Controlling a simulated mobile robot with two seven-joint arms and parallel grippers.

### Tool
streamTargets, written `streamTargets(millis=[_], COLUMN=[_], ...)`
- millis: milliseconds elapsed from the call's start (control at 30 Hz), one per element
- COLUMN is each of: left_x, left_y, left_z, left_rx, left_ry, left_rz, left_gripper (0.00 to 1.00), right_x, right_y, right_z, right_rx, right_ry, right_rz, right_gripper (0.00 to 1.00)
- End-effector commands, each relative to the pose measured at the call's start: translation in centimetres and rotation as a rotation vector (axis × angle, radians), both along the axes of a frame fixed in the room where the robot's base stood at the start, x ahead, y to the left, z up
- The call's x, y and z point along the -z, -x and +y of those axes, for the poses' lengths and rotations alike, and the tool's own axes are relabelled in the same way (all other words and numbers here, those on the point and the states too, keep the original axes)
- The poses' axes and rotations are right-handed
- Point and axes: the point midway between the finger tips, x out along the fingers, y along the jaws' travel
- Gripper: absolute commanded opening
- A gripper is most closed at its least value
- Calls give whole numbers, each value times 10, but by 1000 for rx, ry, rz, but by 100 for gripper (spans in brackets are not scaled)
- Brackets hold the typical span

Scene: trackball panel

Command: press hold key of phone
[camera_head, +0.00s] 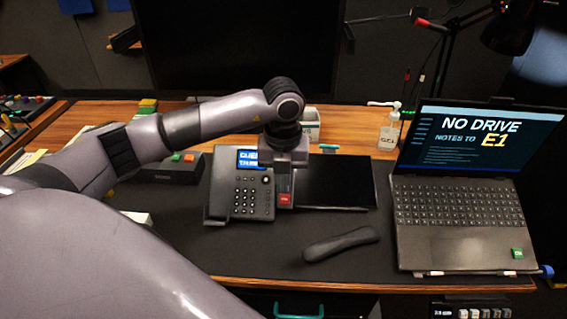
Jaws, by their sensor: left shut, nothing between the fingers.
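The desk phone (253,200) is dark grey, with a lit blue screen and a keypad, and sits on the black desk mat. I cannot make out which of its keys is the hold key. My left gripper (284,188) points down at the phone's right edge, right of the keypad, with its fingers shut and empty. A small red patch with pale marking shows at the fingertips; I cannot tell whether it belongs to the phone or the gripper. Contact with the phone cannot be judged. My right gripper is out of view.
A dark handset (341,243) lies on the mat in front. A black tablet-like panel (338,182) is just right of the gripper. An open laptop (460,220) stands at right, a dispenser bottle (389,135) behind. A button box (178,170) is left of the phone.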

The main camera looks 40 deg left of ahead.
Motion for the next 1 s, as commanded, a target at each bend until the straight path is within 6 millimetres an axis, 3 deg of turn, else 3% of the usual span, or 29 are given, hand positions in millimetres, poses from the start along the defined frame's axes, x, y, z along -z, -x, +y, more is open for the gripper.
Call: streamTargets(millis=[133,400,1000], left_x=[33,57,65], left_y=[1,-17,-23], left_z=[0,10,14], left_rx=[0,0,1], left_ry=[1,1,1], left_rz=[5,2,1], left_gripper=[0,0,0], right_x=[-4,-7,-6], right_y=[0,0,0], right_z=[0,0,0], right_rx=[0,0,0], right_ry=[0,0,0], right_rz=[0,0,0], right_gripper=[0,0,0])
